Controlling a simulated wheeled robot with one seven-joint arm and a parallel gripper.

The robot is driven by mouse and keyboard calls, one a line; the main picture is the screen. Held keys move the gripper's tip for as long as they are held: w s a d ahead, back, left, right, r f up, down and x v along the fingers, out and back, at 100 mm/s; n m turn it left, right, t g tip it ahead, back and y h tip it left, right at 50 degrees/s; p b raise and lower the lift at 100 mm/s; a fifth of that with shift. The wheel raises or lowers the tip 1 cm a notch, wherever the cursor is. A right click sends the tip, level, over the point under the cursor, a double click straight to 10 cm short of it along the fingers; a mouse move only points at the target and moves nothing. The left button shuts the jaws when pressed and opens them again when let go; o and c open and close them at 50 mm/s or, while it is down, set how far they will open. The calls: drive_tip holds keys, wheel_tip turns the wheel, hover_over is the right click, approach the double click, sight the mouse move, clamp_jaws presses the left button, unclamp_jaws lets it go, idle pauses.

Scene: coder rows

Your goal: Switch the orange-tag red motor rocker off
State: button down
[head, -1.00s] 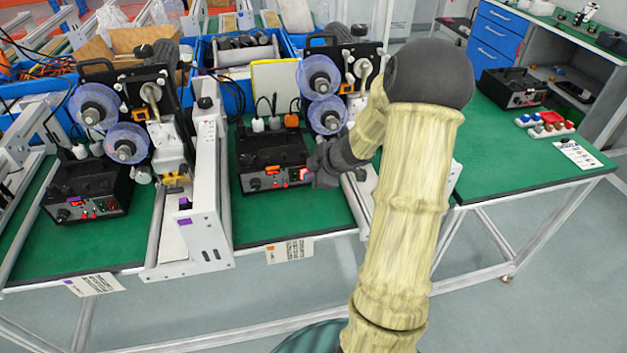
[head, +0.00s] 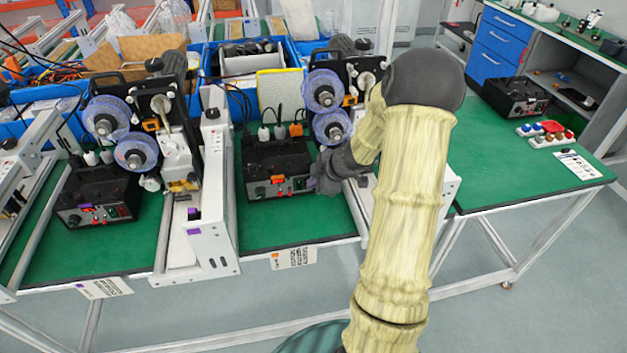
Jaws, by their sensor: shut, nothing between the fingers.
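The control box with the orange tag (head: 278,180) is the black box (head: 275,160) in the middle bay of the green bench. An orange-marked card (head: 292,257) hangs on the bench edge below it. My gripper (head: 316,184) is shut and empty at the right end of the box's front panel. Its fingertips are at or very near the panel; I cannot tell whether they touch. The red motor rocker is not clearly visible and seems hidden behind the fingertips, so its position cannot be read.
A similar black box (head: 98,195) with a purple tag stands in the left bay. A white coder frame (head: 209,190) stands between the bays. Blue reels (head: 333,127) hang above the middle box's right side. The green mat in front of the middle box is clear.

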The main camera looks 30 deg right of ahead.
drive_tip(key=shift+r, duration=0.1)
drive_tip(key=shift+r+p, duration=0.7)
drive_tip(key=shift+p, duration=0.3)
drive_tip(key=shift+s+a, duration=0.25)
drive_tip(key=shift+s, duration=0.15)
drive_tip(key=p+v, duration=0.3)
drive_tip(key=v, duration=0.8)
drive_tip(key=shift+r, duration=0.35)
drive_tip(key=shift+a, duration=0.15)
